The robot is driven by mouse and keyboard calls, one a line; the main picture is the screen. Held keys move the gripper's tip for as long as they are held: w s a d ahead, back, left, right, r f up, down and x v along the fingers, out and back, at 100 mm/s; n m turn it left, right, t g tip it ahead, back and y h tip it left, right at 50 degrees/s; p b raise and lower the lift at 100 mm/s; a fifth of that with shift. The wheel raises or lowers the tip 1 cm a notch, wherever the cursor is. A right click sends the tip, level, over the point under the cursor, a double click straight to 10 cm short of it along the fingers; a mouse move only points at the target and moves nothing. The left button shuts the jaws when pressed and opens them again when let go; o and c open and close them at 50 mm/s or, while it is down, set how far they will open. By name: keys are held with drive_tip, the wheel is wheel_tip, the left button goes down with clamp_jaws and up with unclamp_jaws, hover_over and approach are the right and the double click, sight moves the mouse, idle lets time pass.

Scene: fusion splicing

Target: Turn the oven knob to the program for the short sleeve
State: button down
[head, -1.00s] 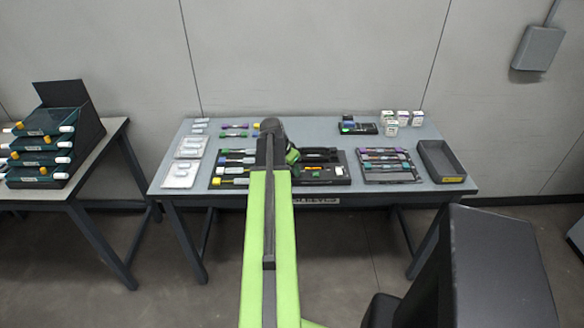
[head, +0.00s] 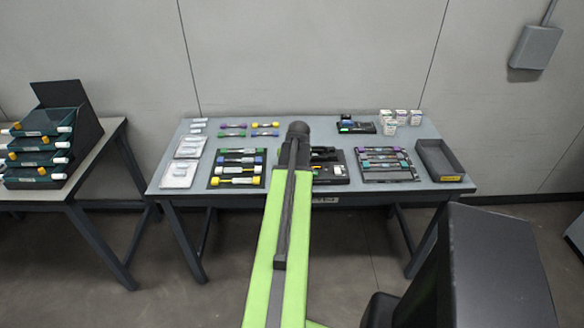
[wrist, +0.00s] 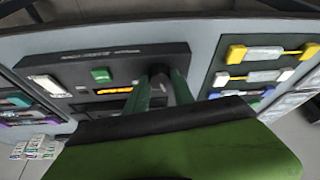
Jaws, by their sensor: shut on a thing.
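The oven (wrist: 130,60) is a flat black unit with an orange-lit display (wrist: 114,90), a green square (wrist: 101,74) and a pale panel (wrist: 50,86). In the head view the oven (head: 335,180) is partly hidden behind my arm. In the wrist view my gripper (wrist: 160,82) is over the oven, beside the orange display. Its green fingers are shut on the dark oven knob (wrist: 159,70), which is mostly hidden between them. The knob's pointer and program marks cannot be read. In the head view my gripper is hidden by my arm.
Small white boxes (head: 402,117) stand at the back. A side table with stacked trays (head: 72,128) is at left.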

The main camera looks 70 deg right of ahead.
drive_tip(key=n, duration=0.2)
drive_tip(key=n+t+y, duration=0.1)
drive_tip(key=n, duration=0.1)
drive_tip(key=shift+w+d, duration=0.15)
drive_tip(key=shift+d, duration=0.05)
drive_tip(key=shift+n+t+y, duration=0.4)
drive_tip(key=shift+n+y, duration=0.2)
drive_tip(key=shift+n, duration=0.7)
drive_tip(key=shift+a, duration=0.1)
drive_tip(key=c, duration=1.1)
unclamp_jaws()
drive_tip(key=shift+f, duration=0.1)
